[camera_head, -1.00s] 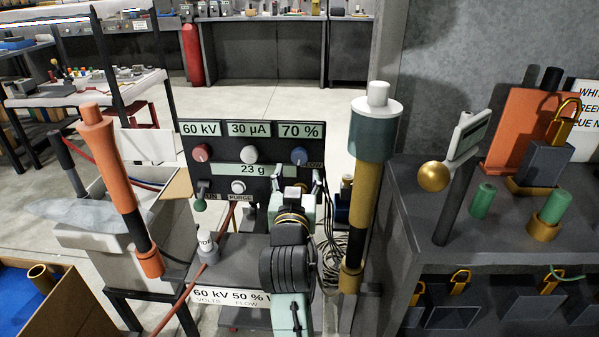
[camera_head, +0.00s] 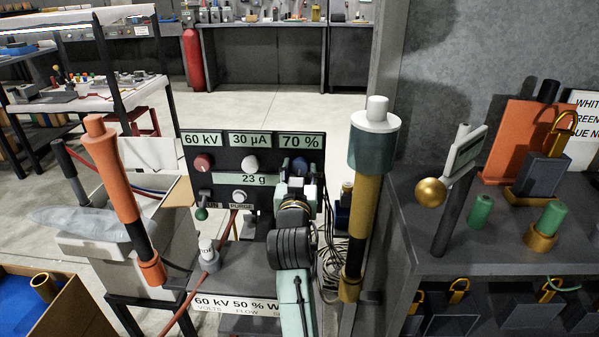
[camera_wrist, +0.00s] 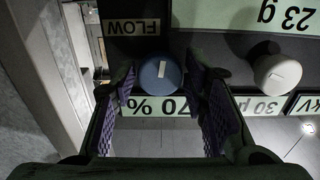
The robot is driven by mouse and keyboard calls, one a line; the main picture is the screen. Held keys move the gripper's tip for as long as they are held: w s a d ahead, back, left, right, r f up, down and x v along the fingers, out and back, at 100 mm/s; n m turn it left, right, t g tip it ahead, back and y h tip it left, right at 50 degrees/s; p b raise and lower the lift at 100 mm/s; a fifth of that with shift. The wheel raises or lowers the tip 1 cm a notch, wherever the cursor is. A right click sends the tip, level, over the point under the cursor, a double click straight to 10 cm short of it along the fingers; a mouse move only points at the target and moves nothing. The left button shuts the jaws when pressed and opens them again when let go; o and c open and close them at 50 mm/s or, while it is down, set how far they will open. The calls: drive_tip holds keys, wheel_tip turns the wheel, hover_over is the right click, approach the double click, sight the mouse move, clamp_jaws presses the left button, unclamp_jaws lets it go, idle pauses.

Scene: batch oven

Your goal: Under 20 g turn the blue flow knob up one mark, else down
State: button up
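The blue flow knob (camera_head: 300,164) sits at the right of the dark control panel (camera_head: 233,158), below the "70 %" display (camera_head: 301,141). My gripper (camera_head: 299,186) is in front of the panel, just below the knob, and partly covers that area. In the wrist view, which is upside down, the blue knob (camera_wrist: 160,73) with its white pointer mark lies between the tips of my open gripper (camera_wrist: 161,80). A gap shows on each side. The weight display (camera_head: 258,178) reads 23 g. The "FLOW" label (camera_wrist: 133,27) shows in the wrist view.
A red knob (camera_head: 203,163) and a white knob (camera_head: 250,163) share the panel, with a green-tipped lever (camera_head: 201,213) and a purge button (camera_head: 239,196) below. An orange column (camera_head: 122,190) and a brass-and-teal column (camera_head: 368,190) flank the panel.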

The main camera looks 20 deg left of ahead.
drive_tip(key=c, duration=0.7)
drive_tip(key=shift+r+n+p, duration=0.1)
drive_tip(key=shift+n+p, duration=0.4)
drive_tip(key=shift+n, duration=0.6)
drive_tip(key=shift+c, duration=0.2)
drive_tip(key=n, duration=0.3)
drive_tip(key=shift+p, duration=0.35)
drive_tip(key=o, duration=1.2)
drive_tip(key=shift+c, duration=0.2)
drive_tip(key=v, duration=0.7)
drive_tip(key=shift+s, duration=0.25)
